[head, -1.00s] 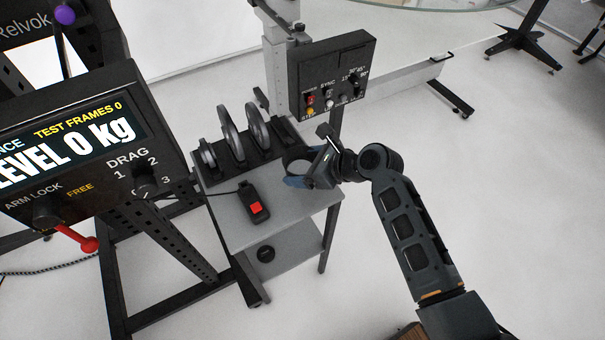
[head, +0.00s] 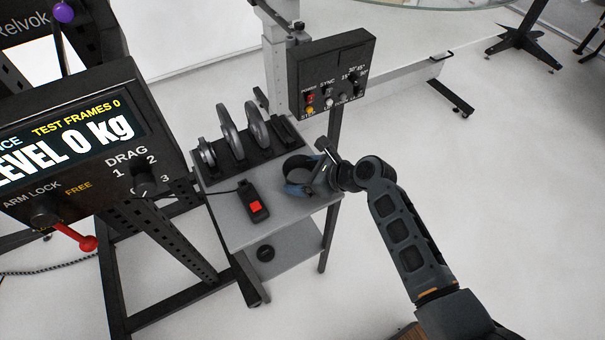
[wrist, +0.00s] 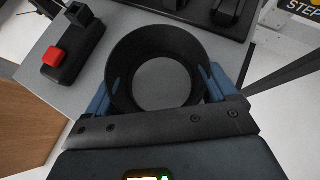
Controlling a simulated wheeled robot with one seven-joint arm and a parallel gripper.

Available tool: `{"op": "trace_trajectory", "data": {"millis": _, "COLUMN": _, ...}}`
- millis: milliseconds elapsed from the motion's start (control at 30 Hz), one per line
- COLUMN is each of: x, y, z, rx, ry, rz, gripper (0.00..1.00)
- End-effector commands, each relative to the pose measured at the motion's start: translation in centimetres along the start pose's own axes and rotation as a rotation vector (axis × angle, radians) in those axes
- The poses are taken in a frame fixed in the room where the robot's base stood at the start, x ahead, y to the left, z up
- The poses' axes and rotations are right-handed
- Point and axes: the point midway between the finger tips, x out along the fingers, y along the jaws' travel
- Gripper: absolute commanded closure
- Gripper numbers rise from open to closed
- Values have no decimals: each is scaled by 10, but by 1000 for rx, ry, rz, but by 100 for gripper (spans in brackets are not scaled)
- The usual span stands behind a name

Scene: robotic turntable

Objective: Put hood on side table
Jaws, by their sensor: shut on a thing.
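The hood is a black open ring (wrist: 160,45), seen from above in the wrist view between the blue fingers of my gripper (wrist: 160,92). My gripper is shut on it. In the head view my gripper (head: 300,180) is over the right part of the side table's grey top (head: 228,217), with the dark hood (head: 297,164) at its fingers. The grey top shows through the ring in the wrist view. I cannot tell whether the hood's lower edge touches the top.
A black remote with a red button (head: 254,204) lies left of the hood. Behind is a rack with several upright discs (head: 228,130). A control box (head: 330,75) stands at the back right. A large display (head: 75,145) is at left.

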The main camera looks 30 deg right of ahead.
Motion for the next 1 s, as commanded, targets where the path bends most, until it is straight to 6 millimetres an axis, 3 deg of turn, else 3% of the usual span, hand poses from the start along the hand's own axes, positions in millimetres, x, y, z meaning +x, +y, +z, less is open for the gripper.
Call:
{"op": "trace_trajectory", "data": {"millis": 33, "x": 4, "y": 3, "z": -9, "rx": -1, "ry": 13, "rz": 2, "gripper": 43}}
{"op": "trace_trajectory", "data": {"millis": 167, "x": 5, "y": 3, "z": -12, "rx": -2, "ry": 17, "rz": 2, "gripper": 43}}
{"op": "trace_trajectory", "data": {"millis": 200, "x": 5, "y": 4, "z": -13, "rx": -2, "ry": 17, "rz": 2, "gripper": 11}}
{"op": "trace_trajectory", "data": {"millis": 333, "x": 5, "y": 5, "z": -14, "rx": -1, "ry": 19, "rz": 4, "gripper": 0}}
{"op": "trace_trajectory", "data": {"millis": 767, "x": 0, "y": 7, "z": -7, "rx": -2, "ry": 21, "rz": 12, "gripper": 0}}
{"op": "trace_trajectory", "data": {"millis": 1000, "x": -43, "y": 5, "z": -1, "rx": 1, "ry": 15, "rz": 6, "gripper": 0}}
